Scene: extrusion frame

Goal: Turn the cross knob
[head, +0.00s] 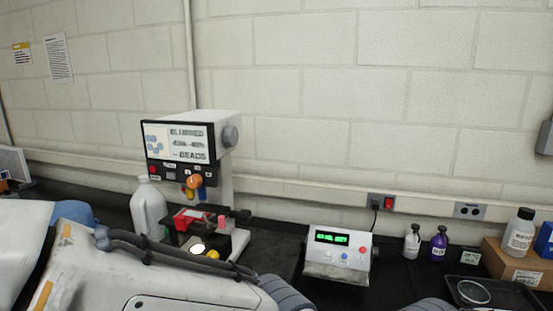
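No knob with a clear cross shape can be made out. A microscope-like machine (228,190) with a screen stands on the dark bench, left of centre. A round grey knob (230,136) sits on the right side of its head. A small yellow knob-like part (212,254) shows low at its base, and red parts (188,220) lie on its stage; their exact shapes are too small to tell. My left arm crosses the lower left in front of the machine's base and hides part of it.
A white control box (340,252) with a green display stands right of the machine. A white jug (148,207) is left of it. Small bottles (439,243), a cardboard box (512,262) and a black tray (455,290) are at the right. The wall is close behind.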

